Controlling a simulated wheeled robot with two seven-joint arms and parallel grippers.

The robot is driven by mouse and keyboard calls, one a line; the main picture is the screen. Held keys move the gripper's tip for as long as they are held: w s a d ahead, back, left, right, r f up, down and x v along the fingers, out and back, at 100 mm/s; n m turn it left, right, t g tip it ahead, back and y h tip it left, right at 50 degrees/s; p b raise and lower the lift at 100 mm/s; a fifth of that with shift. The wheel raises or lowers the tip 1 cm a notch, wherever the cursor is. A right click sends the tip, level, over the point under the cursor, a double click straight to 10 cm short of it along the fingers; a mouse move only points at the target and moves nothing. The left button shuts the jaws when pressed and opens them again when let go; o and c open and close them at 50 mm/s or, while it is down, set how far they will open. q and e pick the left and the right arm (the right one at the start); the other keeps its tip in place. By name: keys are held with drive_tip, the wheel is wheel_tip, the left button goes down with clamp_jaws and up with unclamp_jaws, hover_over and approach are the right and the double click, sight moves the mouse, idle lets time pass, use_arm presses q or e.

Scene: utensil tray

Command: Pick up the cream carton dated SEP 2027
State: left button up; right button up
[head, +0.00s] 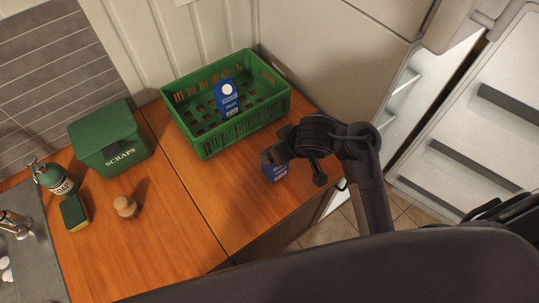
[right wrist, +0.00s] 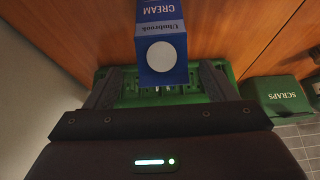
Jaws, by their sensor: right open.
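A blue cream carton (head: 275,173) stands on the wooden counter just below my right gripper (head: 273,155), which partly hides it. In the right wrist view a blue carton (right wrist: 162,62) marked CREAM, with a white round cap, appears between the spread fingers of my right gripper (right wrist: 158,90), with a gap on each side. It looks like this counter carton. A second blue cream carton (head: 227,100) with a white cap stands inside the green crate (head: 212,149). I cannot read a date on either carton. My left gripper is not in view.
A green SCRAPS bin (head: 110,142), soap bottle (head: 56,178), sponge (head: 74,213) and wooden-topped brush (head: 124,206) stand left, near the sink (head: 38,258). An open fridge (head: 455,130) is at the right. The front middle of the counter is clear.

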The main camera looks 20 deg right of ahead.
wheel_tip(320, 180, down, 3)
drive_tip(key=shift+w+a+b, duration=0.15)
drive_tip(key=shift+b, duration=0.95)
drive_tip(key=b+x, duration=0.2)
drive_tip(key=x, duration=0.1)
drive_tip(key=shift+w+a+f, duration=0.1)
drive_tip(key=shift+w+a, duration=0.05)
drive_tip(key=shift+w, duration=0.2)
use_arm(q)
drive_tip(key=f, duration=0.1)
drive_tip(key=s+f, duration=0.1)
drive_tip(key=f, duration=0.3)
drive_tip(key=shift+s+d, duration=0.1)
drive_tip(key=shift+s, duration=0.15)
use_arm(e)
drive_tip(key=c, duration=1.3)
